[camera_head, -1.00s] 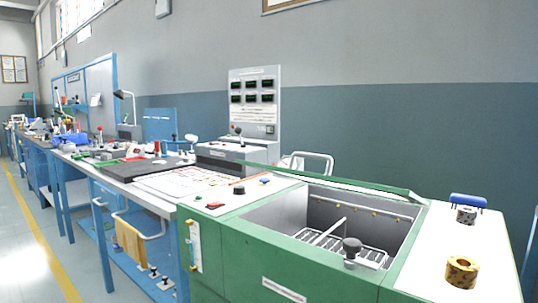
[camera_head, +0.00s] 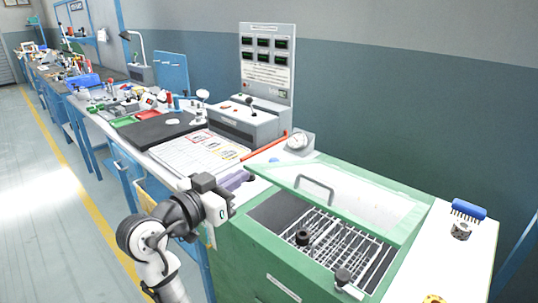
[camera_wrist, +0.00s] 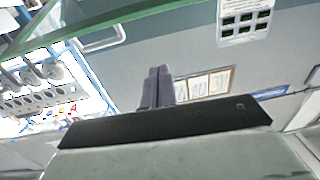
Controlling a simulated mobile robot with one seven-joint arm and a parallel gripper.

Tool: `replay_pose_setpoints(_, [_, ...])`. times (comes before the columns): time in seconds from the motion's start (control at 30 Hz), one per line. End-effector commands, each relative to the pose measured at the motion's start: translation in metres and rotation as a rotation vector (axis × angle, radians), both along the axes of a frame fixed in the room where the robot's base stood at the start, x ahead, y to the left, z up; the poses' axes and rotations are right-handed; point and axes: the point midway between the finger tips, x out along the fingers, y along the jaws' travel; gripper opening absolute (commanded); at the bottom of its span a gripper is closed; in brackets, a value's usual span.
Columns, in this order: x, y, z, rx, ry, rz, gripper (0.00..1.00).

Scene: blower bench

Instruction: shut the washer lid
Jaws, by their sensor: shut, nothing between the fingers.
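The washer (camera_head: 290,262) is a green cabinet with an open-topped basin and a wire rack (camera_head: 345,245) inside. Its lid (camera_head: 360,203), a pale panel in a green frame with a grey handle (camera_head: 314,190), stands tilted open over the back of the basin, leaving the front uncovered. In the wrist view, a green edge and a grey handle (camera_wrist: 100,40) show at upper left. My gripper (camera_head: 240,180) is at the left of the lid, apart from the handle. Its fingers (camera_wrist: 157,88) are together and empty; whether they touch the lid's frame is unclear.
A blue brush (camera_head: 468,209) and a small metal part (camera_head: 460,231) lie on the white top at right. A printed sheet (camera_head: 197,153) lies left of the washer.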

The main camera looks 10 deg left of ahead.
Motion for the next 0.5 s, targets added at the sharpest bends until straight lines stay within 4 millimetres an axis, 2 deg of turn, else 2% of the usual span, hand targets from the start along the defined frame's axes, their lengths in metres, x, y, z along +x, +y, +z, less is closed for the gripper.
replay_pose_setpoints(0.13, [0.001,-0.014,-0.001,0.019,0.023,-0.061,0.00])
replay_pose_setpoints(0.27, [0.013,-0.023,-0.001,0.017,0.023,-0.064,0.00])
replay_pose_setpoints(0.5, [0.054,-0.051,-0.001,0.016,0.024,-0.063,0.00])
